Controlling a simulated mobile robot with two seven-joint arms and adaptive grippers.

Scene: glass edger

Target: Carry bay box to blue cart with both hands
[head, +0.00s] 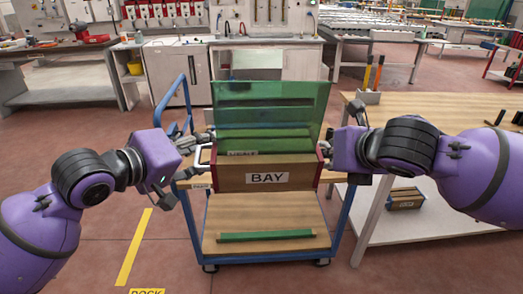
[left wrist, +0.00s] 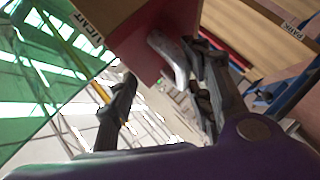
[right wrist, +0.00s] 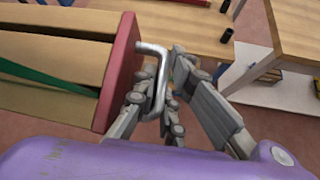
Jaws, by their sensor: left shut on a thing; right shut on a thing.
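The bay box (head: 268,178) is a wooden box with red ends and a "BAY" label. It is level between my two grippers, over the blue cart (head: 227,220); whether its base touches the upper deck cannot be told. A green glass pane (head: 268,105) stands upright at the box in the head view. My left gripper (head: 203,143) is shut on the metal handle (left wrist: 172,58) at the box's left red end. My right gripper (head: 325,152) is shut on the right handle (right wrist: 158,75); its fingers are largely hidden in the head view.
A green strip (head: 265,236) lies on the cart's lower deck. A wooden-topped table (head: 450,108) stands close on the right, with a small box (head: 404,198) on its lower shelf. A yellow floor line (head: 134,248) runs at the left, where the floor is open.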

